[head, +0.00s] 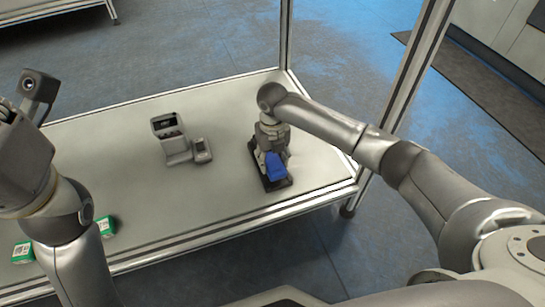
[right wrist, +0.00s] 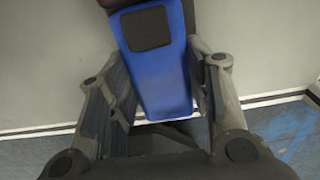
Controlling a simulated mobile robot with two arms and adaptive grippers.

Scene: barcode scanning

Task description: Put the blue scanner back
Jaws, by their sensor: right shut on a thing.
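The blue scanner (head: 274,168) is at the right part of the table, at my right gripper (head: 268,152). The right gripper points down and is shut on the scanner. In the right wrist view the blue scanner (right wrist: 165,68) with a dark square panel stands between the two fingers (right wrist: 160,95). A dark flat base (head: 277,185) lies on the table right under the scanner. I cannot tell whether the scanner touches it. My left arm stands at the left edge, and its fingers are not clearly seen.
A grey device with a dark screen (head: 167,125) and a smaller part beside it stands mid-table. Green-and-white boxes (head: 22,252) lie at the table's front left, partly behind my left arm. The table (head: 215,105) is clear between the device and the scanner. Frame posts (head: 286,35) rise behind.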

